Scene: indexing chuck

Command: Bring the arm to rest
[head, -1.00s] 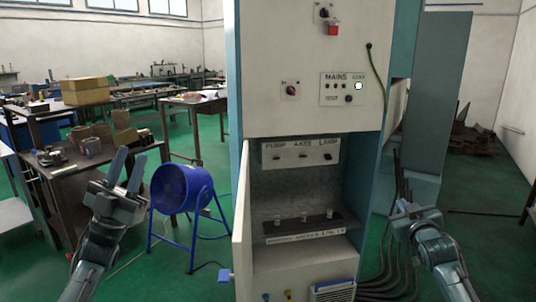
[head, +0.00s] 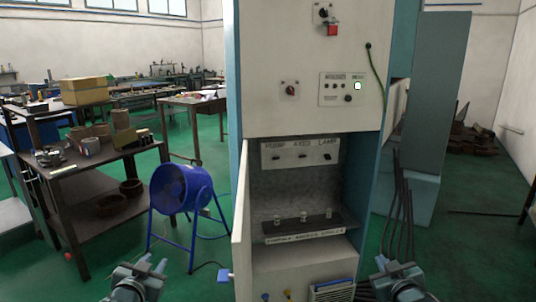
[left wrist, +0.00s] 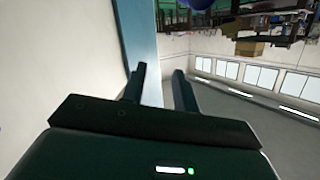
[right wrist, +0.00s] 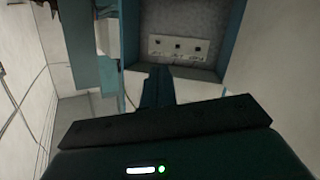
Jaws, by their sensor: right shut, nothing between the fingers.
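My left gripper (head: 152,263) is low in the head view, left of the cabinet and in front of the blue fan. In the left wrist view its two fingers (left wrist: 160,88) stand apart with nothing between them, so it is open. My right gripper (head: 390,264) is low in the head view, at the cabinet's lower right. In the right wrist view its fingers (right wrist: 157,88) are together and empty. The cabinet (head: 310,90) stands in the middle with its narrow door open at the left. Neither gripper visibly touches it.
A blue fan (head: 182,190) stands on the green floor left of the cabinet. A dark shelf table (head: 75,180) with boxes and tins is further left. A green cable (head: 378,80) and dark hoses (head: 400,205) run along the cabinet's right side.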

